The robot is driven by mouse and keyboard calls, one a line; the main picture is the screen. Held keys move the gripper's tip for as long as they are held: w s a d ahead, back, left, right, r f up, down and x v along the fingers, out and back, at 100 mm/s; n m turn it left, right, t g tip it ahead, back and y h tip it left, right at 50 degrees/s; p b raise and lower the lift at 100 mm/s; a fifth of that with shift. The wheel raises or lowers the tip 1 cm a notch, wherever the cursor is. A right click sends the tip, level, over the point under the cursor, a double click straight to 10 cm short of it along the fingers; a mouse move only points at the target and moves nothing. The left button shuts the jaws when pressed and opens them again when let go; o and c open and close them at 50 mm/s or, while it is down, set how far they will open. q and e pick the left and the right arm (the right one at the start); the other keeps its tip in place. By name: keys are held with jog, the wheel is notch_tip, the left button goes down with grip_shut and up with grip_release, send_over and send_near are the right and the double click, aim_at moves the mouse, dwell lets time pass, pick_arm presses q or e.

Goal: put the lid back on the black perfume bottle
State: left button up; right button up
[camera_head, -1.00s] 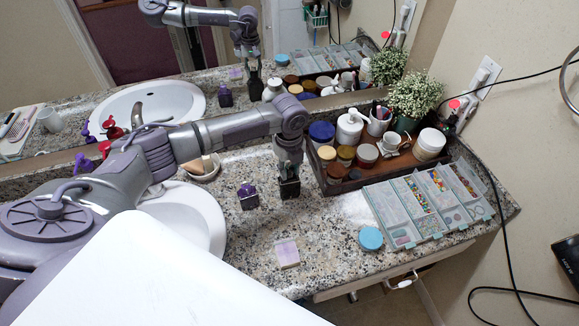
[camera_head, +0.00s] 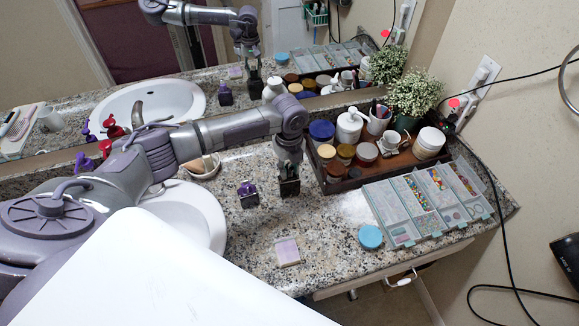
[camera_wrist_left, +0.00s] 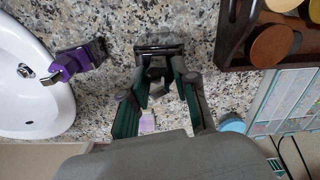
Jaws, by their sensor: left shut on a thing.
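The black perfume bottle (camera_head: 289,188) stands on the granite counter between the purple bottle and the dark wooden tray. It also shows in the left wrist view (camera_wrist_left: 163,50), beyond the fingertips. My left gripper (camera_head: 289,168) points down directly over the bottle. In the left wrist view, my left gripper (camera_wrist_left: 158,80) is shut on the small dark lid (camera_wrist_left: 157,72). The lid is at the bottle's top; I cannot tell whether it is seated or just above. The fingers hide most of the lid in the head view. My right gripper is not in view.
A purple bottle (camera_head: 248,194) stands close to the left, by the sink (camera_head: 190,212). The wooden tray (camera_head: 335,188) with several jars is to the right. A pink-and-white box (camera_head: 287,251), a blue round lid (camera_head: 370,237) and an open bead organizer (camera_head: 400,213) lie nearer the front.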

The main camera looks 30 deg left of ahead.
pick_arm(q)
jog(key=shift+f+p, duration=0.15)
jog(key=shift+p, duration=0.45)
dwell(1.7)
dwell(0.4)
jog(key=o, duration=1.4)
jog(key=shift+r+p, duration=3.45)
jog(key=shift+r, duration=0.05)
grip_shut()
